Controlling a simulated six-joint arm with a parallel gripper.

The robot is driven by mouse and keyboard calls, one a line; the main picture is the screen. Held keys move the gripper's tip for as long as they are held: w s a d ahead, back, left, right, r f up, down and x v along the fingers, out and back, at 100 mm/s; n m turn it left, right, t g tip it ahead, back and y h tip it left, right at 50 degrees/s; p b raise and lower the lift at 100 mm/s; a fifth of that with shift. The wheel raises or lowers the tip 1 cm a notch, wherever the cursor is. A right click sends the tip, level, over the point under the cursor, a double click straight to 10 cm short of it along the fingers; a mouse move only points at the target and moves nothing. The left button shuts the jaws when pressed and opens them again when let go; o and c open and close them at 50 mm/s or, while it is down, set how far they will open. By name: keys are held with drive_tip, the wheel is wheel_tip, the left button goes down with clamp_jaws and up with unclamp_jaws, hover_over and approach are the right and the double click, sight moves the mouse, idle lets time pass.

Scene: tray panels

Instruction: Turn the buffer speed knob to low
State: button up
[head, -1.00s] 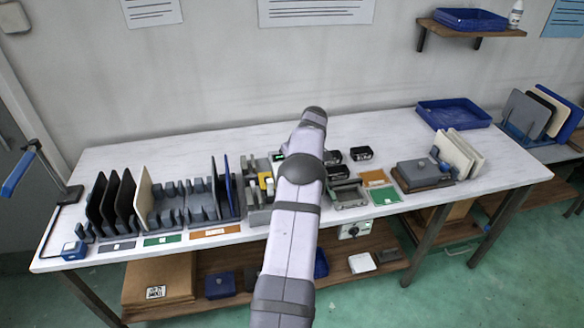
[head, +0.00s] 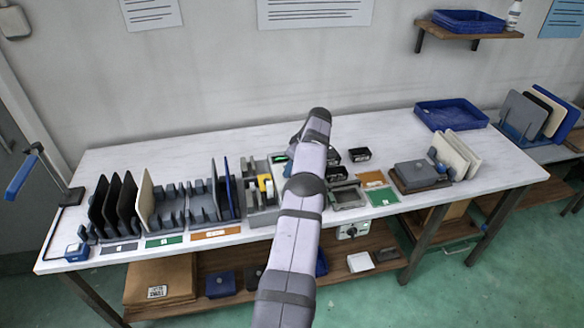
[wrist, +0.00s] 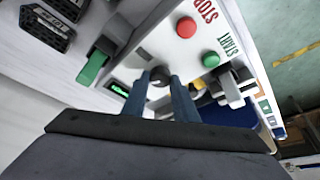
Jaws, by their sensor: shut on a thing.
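In the wrist view, a small dark round knob (wrist: 158,74) stands on a pale control panel (wrist: 172,54). My gripper (wrist: 157,84) has its two blue-grey fingers on either side of the knob and is shut on it. The knob's pointer and scale marks are too small to read. A red STOP button (wrist: 187,27) and a green START button (wrist: 211,59) sit beside it on the panel. In the head view my arm hides the gripper and the knob.
A green lever-like part (wrist: 94,68) and a yellow part (wrist: 199,84) are close to the fingers. In the head view, a rack with upright panels (head: 170,212) stands left, and a blue tray (head: 452,114) lies at the back right. The back of the table is mostly clear.

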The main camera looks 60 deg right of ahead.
drive_tip(key=o, duration=1)
drive_tip(key=shift+b+v, duration=1.35)
drive_tip(key=shift+v, duration=2.35)
drive_tip(key=shift+o, duration=0.3)
